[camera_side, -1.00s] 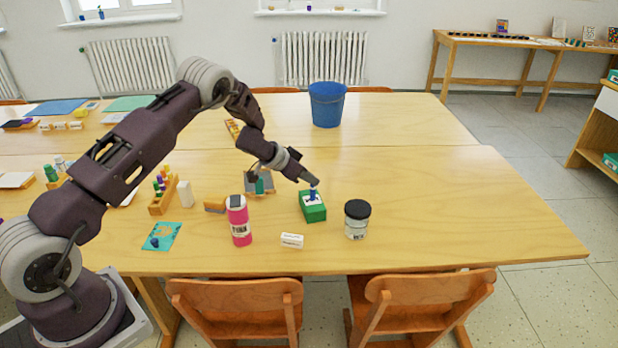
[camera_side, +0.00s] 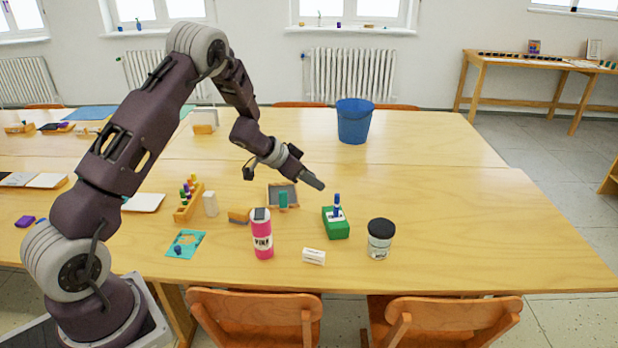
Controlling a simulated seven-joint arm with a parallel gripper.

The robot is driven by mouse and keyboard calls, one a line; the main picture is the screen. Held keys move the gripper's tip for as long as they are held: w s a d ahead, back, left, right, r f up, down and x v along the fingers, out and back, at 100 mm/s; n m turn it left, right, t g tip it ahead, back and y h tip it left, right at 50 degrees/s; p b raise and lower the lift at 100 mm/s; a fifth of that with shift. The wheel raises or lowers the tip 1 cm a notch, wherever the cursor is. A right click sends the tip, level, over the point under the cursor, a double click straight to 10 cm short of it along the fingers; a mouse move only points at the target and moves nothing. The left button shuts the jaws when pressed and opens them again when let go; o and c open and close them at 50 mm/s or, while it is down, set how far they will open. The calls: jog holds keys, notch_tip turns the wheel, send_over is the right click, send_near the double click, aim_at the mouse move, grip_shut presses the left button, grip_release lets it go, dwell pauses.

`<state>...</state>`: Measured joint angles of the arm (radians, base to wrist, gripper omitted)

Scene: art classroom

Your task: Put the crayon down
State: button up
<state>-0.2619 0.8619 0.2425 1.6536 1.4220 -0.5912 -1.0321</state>
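A blue crayon (camera_side: 337,203) stands upright at the top of a green box (camera_side: 336,229), which has a white label on its upper face. I cannot tell whether the crayon is in a hole or only resting on top. My gripper (camera_side: 315,182) is in the air up and to the left of the crayon, clear of it. Nothing shows between its fingers. The fingers are seen edge-on, so I cannot tell whether they are open or shut.
A pink bottle (camera_side: 262,236), a white eraser-like block (camera_side: 314,256) and a black-lidded jar (camera_side: 380,239) stand around the green box. A wooden holder with crayons (camera_side: 188,203) is further left. A blue bucket (camera_side: 354,122) stands behind. The table's right side is clear.

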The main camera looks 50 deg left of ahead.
notch_tip(320, 180, up, 14)
jog(key=s+n+t+y, duration=0.1)
jog(key=s+t+y, duration=0.1)
jog(key=y, duration=0.1)
jog(key=s+d+r+n+g+y, duration=0.1)
jog(key=s+d+r+n+y, duration=0.15)
jog(key=s+r, duration=0.65)
jog(key=s+d+g+h, duration=0.1)
jog(key=s+d, duration=0.3)
jog(key=s, duration=0.5)
jog(key=s+d+f+g+h, duration=0.1)
jog(key=s+d, duration=0.4)
jog(key=s, duration=0.4)
jog(key=s+d+f+g+h, duration=0.1)
jog(key=s+d+g, duration=0.1)
jog(key=s+d, duration=0.3)
jog(key=s+m, duration=0.1)
jog(key=s, duration=0.3)
jog(key=shift+s, duration=0.25)
